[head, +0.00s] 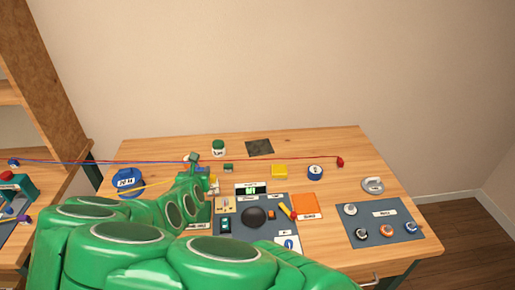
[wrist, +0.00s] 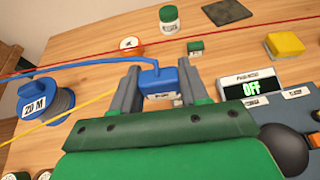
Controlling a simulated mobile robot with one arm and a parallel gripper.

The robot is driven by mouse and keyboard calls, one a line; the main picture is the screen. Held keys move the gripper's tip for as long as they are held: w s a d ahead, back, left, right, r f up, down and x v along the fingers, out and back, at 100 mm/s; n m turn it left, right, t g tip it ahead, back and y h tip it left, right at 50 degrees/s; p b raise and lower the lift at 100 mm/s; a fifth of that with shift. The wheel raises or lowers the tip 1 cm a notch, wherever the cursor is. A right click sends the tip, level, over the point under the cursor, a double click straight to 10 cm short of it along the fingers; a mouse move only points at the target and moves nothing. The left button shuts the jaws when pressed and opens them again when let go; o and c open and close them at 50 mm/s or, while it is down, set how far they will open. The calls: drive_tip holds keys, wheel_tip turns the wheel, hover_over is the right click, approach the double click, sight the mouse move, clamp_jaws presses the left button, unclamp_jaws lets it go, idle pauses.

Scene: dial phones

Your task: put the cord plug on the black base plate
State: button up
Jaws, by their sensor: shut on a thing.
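My gripper (wrist: 155,90) is shut on a blue plug (wrist: 158,80) with a white label too small to read. A blue cord runs from the plug to the left. In the head view my gripper (head: 195,164) is over the left part of the table and hides most of the plug. The black base plate (head: 259,147), a dark square, lies flat and bare near the table's back edge, behind and right of my gripper. It also shows at the top right of the wrist view (wrist: 227,12).
A green-lidded jar (head: 218,147) and a small green block (head: 228,168) stand near my gripper. A yellow block (head: 280,172) is farther right. A red cord (head: 280,160) crosses to a red plug (head: 340,162). A blue reel (head: 128,180) and yellow cord (wrist: 90,107) are left.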

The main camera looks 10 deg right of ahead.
drive_tip(key=w+d+r+m+h, duration=0.1)
drive_tip(key=w+d+m+h, duration=0.1)
drive_tip(key=w+d, duration=0.8)
drive_tip(key=w+d+r+m+h, duration=0.15)
drive_tip(key=w+d, duration=0.35)
drive_tip(key=d, duration=0.8)
drive_tip(key=g, duration=0.1)
hover_over(259, 146)
drive_tip(key=s, duration=0.2)
drive_tip(key=f, duration=0.9)
drive_tip(key=shift+w+f, duration=0.75)
drive_tip(key=shift+f, duration=0.25)
drive_tip(key=shift+w+f, duration=0.1)
drive_tip(key=shift+f, duration=1.4)
drive_tip(key=o, duration=1)
drive_tip(key=shift+f, duration=0.1)
drive_tip(key=shift+o, duration=0.2)
